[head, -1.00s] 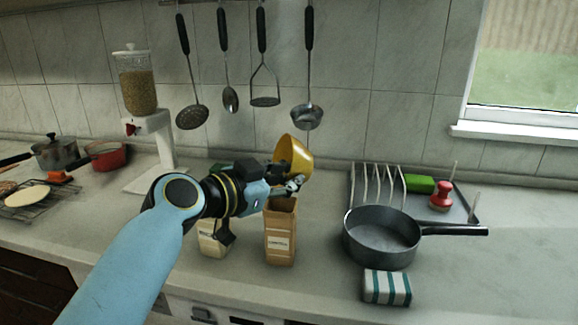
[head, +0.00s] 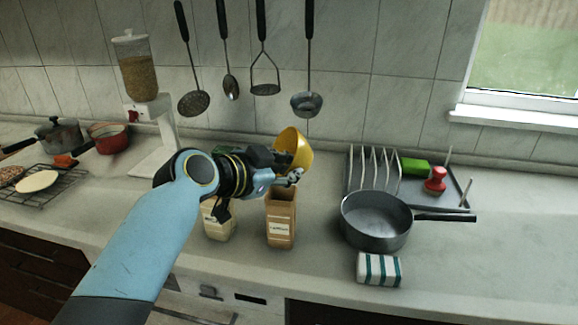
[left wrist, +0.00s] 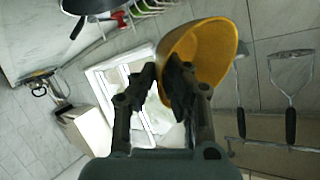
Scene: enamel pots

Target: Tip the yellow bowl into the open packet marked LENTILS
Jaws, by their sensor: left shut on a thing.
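The yellow bowl (head: 296,147) is tilted well onto its side in the air. My left gripper (head: 283,165) is shut on it; in the left wrist view the fingers (left wrist: 176,88) meet the bowl (left wrist: 207,48) at its lower edge. The open brown paper packet (head: 281,222) stands upright on the counter just below the bowl. It has a pale label too blurred to read. A paler packet (head: 220,222) stands to its left, partly hidden by my gripper. I cannot see the bowl's contents or anything falling. My right gripper is not in view.
A grey pan (head: 375,222) and a striped block (head: 379,270) stand right of the packets, with a rack tray (head: 440,195) behind. A grain dispenser (head: 140,75) stands at back left. Utensils, including a ladle (head: 306,104), hang above. The counter at far right is clear.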

